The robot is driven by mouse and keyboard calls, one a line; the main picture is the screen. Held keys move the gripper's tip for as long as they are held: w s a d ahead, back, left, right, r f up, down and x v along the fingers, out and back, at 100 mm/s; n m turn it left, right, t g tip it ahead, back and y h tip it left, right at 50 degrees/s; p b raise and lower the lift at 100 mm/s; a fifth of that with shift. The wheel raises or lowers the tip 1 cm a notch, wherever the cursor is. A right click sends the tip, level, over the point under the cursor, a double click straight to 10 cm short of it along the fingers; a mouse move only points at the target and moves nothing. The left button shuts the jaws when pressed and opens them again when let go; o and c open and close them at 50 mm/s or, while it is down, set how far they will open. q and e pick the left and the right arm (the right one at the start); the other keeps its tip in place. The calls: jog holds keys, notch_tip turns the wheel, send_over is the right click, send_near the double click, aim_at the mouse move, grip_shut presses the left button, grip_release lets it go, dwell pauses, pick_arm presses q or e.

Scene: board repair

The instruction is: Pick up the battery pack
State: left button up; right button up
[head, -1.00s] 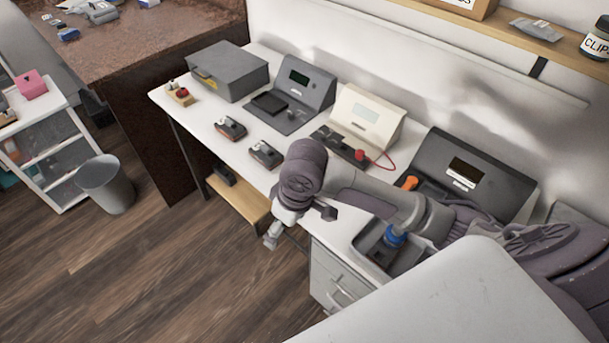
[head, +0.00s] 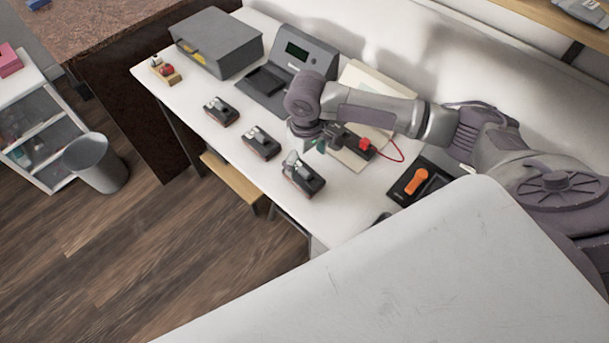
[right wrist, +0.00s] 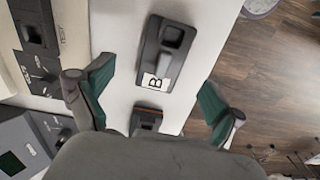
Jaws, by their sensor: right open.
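Three dark battery packs lie in a row on the white table: a far one (head: 221,110), a middle one (head: 262,143) and a near one (head: 304,180). The near pack is labelled B in the right wrist view (right wrist: 166,54), lying between and beyond the fingertips. The middle pack is partly hidden in the right wrist view (right wrist: 147,119), at the bottom behind my gripper body. My right gripper (head: 308,148) is open and empty above the table, close to the near pack. It also shows in the right wrist view (right wrist: 158,78). My left gripper is not seen.
A grey device with a screen (head: 306,50) and a beige tester (head: 375,80), partly hidden by my arm, stand along the back. A grey box (head: 218,42) stands far left. Open floor borders the table's front.

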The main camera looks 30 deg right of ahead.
aim_at(304, 170)
jog(key=shift+s+a+f, duration=0.1)
jog(key=shift+a+f, duration=0.1)
jog(key=shift+f, duration=0.6)
notch_tip(304, 170, down, 3)
jog(key=shift+r, duration=0.2)
jog(key=shift+f+p, duration=0.3)
jog(key=shift+f, duration=0.2)
jog(key=c, duration=1.3)
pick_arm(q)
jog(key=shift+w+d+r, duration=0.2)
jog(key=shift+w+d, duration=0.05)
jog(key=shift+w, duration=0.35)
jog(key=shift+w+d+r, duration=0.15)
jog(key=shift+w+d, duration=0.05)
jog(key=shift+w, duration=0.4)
pick_arm(e)
jog(key=shift+o, duration=0.2)
